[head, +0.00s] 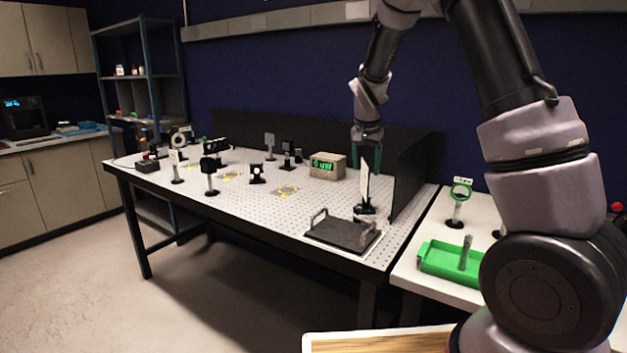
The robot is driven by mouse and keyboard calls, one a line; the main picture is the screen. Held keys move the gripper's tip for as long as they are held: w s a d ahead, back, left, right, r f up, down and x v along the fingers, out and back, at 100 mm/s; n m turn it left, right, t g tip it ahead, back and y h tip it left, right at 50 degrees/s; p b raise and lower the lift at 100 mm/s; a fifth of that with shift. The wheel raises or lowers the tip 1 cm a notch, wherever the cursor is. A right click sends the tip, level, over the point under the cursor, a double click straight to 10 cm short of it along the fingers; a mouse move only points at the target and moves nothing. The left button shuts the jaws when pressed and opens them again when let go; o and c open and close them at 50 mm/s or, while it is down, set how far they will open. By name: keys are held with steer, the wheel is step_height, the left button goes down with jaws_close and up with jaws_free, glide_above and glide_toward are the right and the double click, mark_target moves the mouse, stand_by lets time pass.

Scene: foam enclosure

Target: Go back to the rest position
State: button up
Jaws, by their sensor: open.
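My gripper (367,160) hangs from my arm over the right end of the white perforated optical table (265,222). It points down and is open. Its fingers are around or just in front of the top of a thin upright plate on a black base (365,195); I cannot tell whether they touch it. My own arm fills the right side of the head view.
A black tray with handles (342,235) lies near the table's front edge. A power meter (327,166) and several optic mounts stand behind and left. A black panel (412,175) rises close to my gripper's right. A green bin (447,262) sits on the side table.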

steer(key=s+d+r+y, duration=0.2)
steer(key=s+d+r, duration=0.1)
steer(key=s+r, duration=0.6)
steer(key=s+r+n+t, duration=0.1)
steer(key=s+r, duration=0.2)
steer(key=s, duration=0.4)
steer(key=s+d+r+t, duration=0.1)
steer(key=s+r, duration=0.2)
steer(key=s, duration=0.5)
steer(key=s+d+r+n+t+y, duration=0.1)
steer(key=s+r, duration=0.3)
steer(key=s, duration=0.4)
steer(key=shift+s+d+n+t, duration=0.15)
steer(key=shift+s+n+t, duration=0.05)
steer(key=shift+n+t, duration=0.1)
steer(key=shift+r, duration=0.1)
